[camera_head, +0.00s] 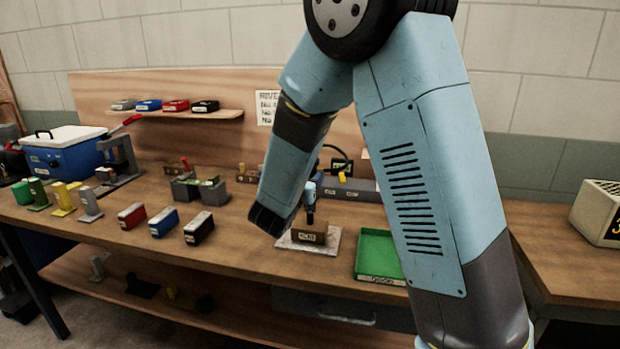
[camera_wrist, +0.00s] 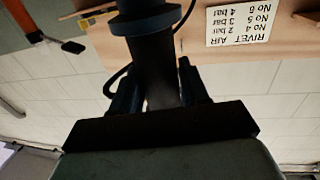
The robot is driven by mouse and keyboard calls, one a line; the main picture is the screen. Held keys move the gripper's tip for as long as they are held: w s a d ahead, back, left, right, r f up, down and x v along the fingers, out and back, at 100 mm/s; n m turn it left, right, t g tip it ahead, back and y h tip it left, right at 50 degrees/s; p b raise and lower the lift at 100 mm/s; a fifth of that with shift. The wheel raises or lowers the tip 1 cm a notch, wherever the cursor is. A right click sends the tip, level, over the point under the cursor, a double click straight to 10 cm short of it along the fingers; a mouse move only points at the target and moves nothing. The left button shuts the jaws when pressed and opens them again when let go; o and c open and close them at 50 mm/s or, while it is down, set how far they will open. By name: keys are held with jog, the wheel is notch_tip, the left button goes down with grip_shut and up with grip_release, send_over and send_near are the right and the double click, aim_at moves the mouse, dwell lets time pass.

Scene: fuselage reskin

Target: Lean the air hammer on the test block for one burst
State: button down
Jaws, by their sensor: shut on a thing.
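The air hammer (camera_head: 310,194) shows in the head view as a small blue and dark tool, upright, with its narrow lower end at the top of the brown test block (camera_head: 308,234). Whether it touches or presses on the block I cannot tell. The block sits on a pale plate on the bench. My gripper is largely hidden behind my dark wrist in the head view. In the wrist view my gripper (camera_wrist: 156,92) is shut on the hammer's dark body (camera_wrist: 153,66), with a blue collar beyond. The block is not visible there.
A green tray (camera_head: 378,254) lies right of the block. Red, blue and black boxes (camera_head: 164,222) stand to the left. A blue cooler-like box (camera_head: 66,157) is at far left. A rivet air pressure sign (camera_wrist: 238,27) appears upside down. A grey case (camera_head: 598,212) is at right.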

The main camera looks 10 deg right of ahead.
jog(key=shift+r, duration=3.15)
jog(key=shift+a, duration=0.1)
